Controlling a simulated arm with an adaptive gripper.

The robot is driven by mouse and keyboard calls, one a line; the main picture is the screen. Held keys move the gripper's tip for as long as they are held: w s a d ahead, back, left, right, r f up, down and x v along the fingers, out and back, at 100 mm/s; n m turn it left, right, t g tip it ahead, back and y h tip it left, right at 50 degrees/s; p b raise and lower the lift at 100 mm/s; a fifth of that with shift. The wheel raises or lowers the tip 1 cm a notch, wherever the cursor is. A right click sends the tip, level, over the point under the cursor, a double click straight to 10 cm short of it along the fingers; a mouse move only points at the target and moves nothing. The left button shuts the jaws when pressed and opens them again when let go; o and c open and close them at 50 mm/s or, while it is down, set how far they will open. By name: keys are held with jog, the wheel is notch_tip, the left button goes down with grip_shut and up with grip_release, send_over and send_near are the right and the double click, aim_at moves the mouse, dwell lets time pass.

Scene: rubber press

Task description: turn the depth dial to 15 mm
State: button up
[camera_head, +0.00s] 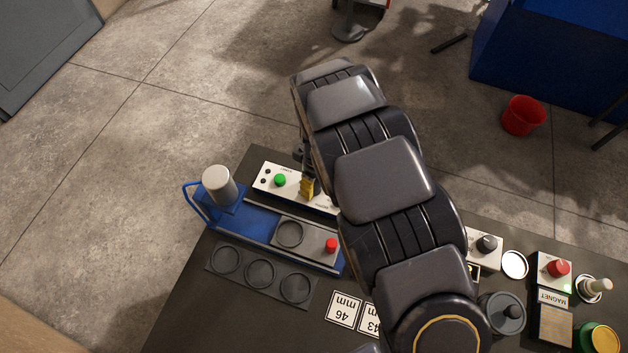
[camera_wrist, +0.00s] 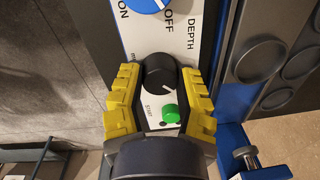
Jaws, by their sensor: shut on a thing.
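The depth dial (camera_wrist: 159,73) is a round black knob on a white control panel (camera_wrist: 123,27) in the wrist view, with the word DEPTH beside it. A short light mark shows on its lower right side. The scale numbers around it are too small or covered to read. My gripper (camera_wrist: 161,78) has its yellow fingers shut on the dial, one on each side. In the head view, a yellow finger of my gripper (camera_head: 307,187) is at the panel, and my arm hides the dial.
A green START button (camera_wrist: 171,113) is close to the dial, below it. A blue ON/OFF switch (camera_wrist: 148,4) is above. The blue press (camera_head: 213,207) stands left of my arm, with a red button (camera_head: 331,245) on its bed. Number cards (camera_head: 343,309) lie in front.

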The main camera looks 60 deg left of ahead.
jog(key=shift+f+m, duration=0.1)
jog(key=shift+m, duration=0.2)
jog(key=m, duration=0.5)
jog(key=shift+m, duration=0.4)
jog(key=m, duration=0.5)
jog(key=shift+y, duration=0.3)
jog(key=m, duration=0.6)
jog(key=shift+d, duration=0.15)
jog(key=m, duration=0.5)
jog(key=shift+s+m, duration=0.1)
jog(key=shift+m, duration=0.2)
jog(key=o, duration=1.1)
jog(key=shift+o, duration=0.2)
